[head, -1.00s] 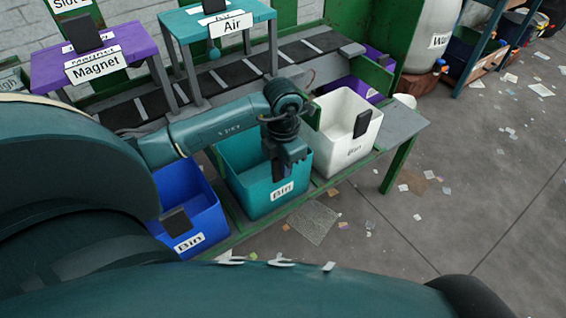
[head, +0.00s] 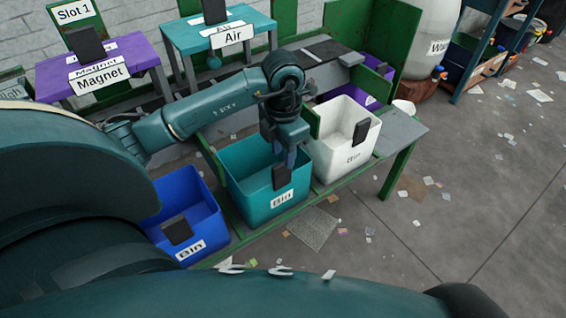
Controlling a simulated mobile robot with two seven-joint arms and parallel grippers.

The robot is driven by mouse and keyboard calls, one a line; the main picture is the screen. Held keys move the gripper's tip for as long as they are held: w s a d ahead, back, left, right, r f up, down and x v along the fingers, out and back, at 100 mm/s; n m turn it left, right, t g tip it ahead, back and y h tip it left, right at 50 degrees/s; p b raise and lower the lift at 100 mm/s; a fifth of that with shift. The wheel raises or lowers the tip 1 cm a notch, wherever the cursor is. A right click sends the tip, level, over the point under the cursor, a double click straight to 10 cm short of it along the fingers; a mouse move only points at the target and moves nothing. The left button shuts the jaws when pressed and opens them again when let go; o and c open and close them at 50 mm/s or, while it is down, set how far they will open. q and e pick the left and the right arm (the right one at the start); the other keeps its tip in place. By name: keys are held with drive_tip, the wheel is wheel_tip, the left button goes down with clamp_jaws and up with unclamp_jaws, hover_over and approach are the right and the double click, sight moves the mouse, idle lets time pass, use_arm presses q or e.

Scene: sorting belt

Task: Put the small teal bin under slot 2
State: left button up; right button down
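The teal bin (head: 245,203) stands on the low green-framed bench between a blue bin and a white bin. It carries a white "Bin" label and a dark block (head: 283,176) on its front wall. My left gripper (head: 290,157) points down over the bin's right front part, just above and behind the dark block. Whether its fingers touch the block, and whether they are open, is unclear. A "Slot 1" sign (head: 73,12) stands at the upper left; no slot 2 sign is visible. My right gripper is not in view.
The blue bin (head: 188,198) is left of the teal one, the white bin (head: 347,145) right. Behind are the purple Magnet stand (head: 60,72), the teal Air stand (head: 195,38) and the belt. Littered floor (head: 450,190) is open at right.

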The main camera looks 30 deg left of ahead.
use_arm(q)
drive_tip(key=shift+r, duration=2.3)
